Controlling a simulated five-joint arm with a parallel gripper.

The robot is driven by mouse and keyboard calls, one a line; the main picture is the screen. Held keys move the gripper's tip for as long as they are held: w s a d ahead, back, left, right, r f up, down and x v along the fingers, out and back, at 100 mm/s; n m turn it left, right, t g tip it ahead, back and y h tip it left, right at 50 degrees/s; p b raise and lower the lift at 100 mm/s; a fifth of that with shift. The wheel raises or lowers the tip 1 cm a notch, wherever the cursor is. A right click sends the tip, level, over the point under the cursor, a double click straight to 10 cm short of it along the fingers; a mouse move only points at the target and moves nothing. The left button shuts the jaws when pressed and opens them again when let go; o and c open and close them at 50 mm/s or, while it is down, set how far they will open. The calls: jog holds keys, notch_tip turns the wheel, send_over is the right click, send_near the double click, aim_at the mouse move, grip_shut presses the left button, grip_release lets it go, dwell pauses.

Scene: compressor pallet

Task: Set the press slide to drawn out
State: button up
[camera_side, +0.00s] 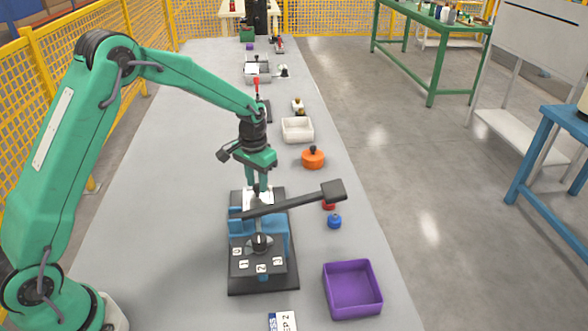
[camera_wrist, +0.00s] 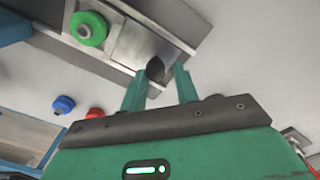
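The press (camera_side: 262,240) stands on a dark base plate, with a blue body and a long black lever across it pointing right. A pale metal slide plate (camera_side: 250,197) lies at its far end, under my gripper (camera_side: 260,190). I cannot tell how far the slide is out.
A green round knob (camera_wrist: 88,28) sits beside the slide. A blue knobbed piece (camera_side: 334,221) and a red one (camera_side: 328,204) lie right of the press under the lever's end. A purple tray (camera_side: 352,289), an orange pot (camera_side: 313,158) and a white bin (camera_side: 297,130) stand nearby. The bench left is clear.

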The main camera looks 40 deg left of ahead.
jog(key=shift+o, duration=1.1)
jog(key=shift+s, duration=0.1)
jog(key=shift+r, duration=3.9)
jog(key=shift+r, duration=0.1)
